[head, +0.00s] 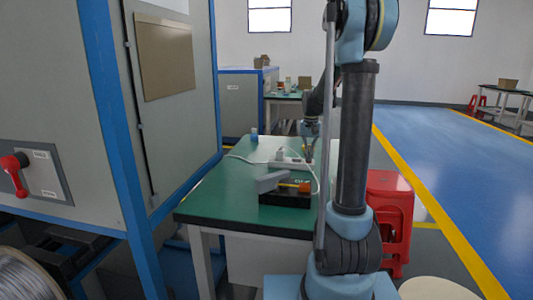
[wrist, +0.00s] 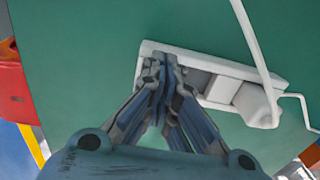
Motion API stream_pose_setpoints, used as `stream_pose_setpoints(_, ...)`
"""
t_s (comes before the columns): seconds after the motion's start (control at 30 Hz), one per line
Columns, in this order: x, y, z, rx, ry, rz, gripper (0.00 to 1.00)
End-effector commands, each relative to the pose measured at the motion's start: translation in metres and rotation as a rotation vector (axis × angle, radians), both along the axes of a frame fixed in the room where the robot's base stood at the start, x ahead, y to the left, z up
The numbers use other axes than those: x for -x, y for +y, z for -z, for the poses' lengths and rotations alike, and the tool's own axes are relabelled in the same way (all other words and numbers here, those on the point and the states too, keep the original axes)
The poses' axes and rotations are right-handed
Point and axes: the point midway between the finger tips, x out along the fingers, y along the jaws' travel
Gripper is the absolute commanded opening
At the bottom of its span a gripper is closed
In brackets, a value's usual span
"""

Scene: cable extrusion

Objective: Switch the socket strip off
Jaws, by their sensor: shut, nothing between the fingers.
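The white socket strip (wrist: 218,66) lies on the green table in the wrist view, running from upper left to right. A white plug (wrist: 256,105) sits on its right part, with a pale cable leading away. In the head view the strip (head: 287,163) lies on the far part of the table. My gripper (wrist: 167,66) is shut and empty, with its fingertips over the left end of the strip. I cannot tell whether they touch it. The switch is not clearly visible; the fingers cover part of that end. In the head view my gripper (head: 309,154) is small above the strip's right end.
The green table (head: 215,195) holds a black box (head: 287,198) with grey and orange parts at the front and a small blue bottle (head: 254,135) at the back. A cabinet with a red handle (head: 15,170) stands left. A red stool (head: 392,215) stands right of the table.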

Motion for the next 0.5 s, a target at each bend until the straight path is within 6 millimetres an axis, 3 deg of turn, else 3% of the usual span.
stream_pose_setpoints(0.27,0.0,0.0,0.002,0.0,0.0,0.0,0.0)
stream_pose_setpoints(0.5,0.0,0.0,-0.011,0.0,0.0,0.0,0.0)
